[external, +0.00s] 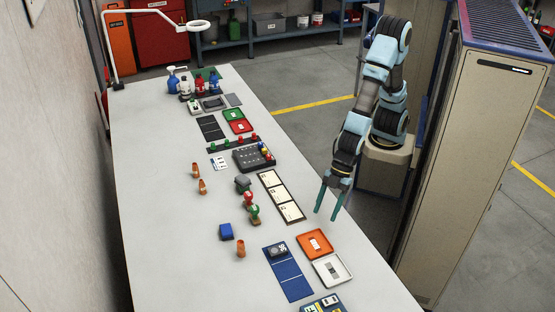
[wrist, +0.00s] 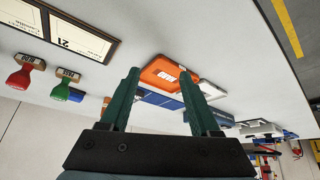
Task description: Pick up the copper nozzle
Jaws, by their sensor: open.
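Three small copper-brown pieces stand on the white table in the external view: two close together at the left, one farther back (external: 196,170) and one nearer (external: 202,186), and a third by itself nearer the front (external: 240,247). They are too small to tell which is the copper nozzle. My gripper (external: 326,212) is open and empty, above the table's right edge, well to the right of all three. In the wrist view my gripper (wrist: 160,76) shows two spread green fingers with nothing between them. A small orange-brown piece (wrist: 105,102) shows there, partly hidden by the left finger.
An orange tray (external: 314,244), a white tray (external: 331,270) and a blue mat (external: 290,280) lie at front right. A labelled board (external: 281,197) lies mid-table. The left table side is clear.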

